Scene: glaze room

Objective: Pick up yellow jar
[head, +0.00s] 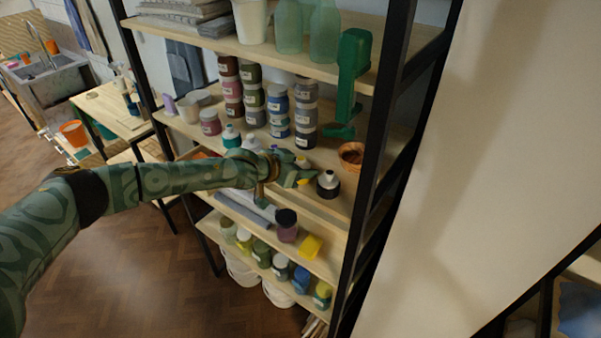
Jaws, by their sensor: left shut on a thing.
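My left arm reaches in from the left to the middle shelf. My left gripper (288,178) is shut, with its fingers over the front part of that shelf. A small patch of yellow (303,182) shows at its fingertips; most of what it holds is hidden by the fingers, so I cannot tell its full shape. My right gripper is not in view.
A black shelf post (374,165) rises at the right. A yellow block (311,246) lies on the lower shelf.

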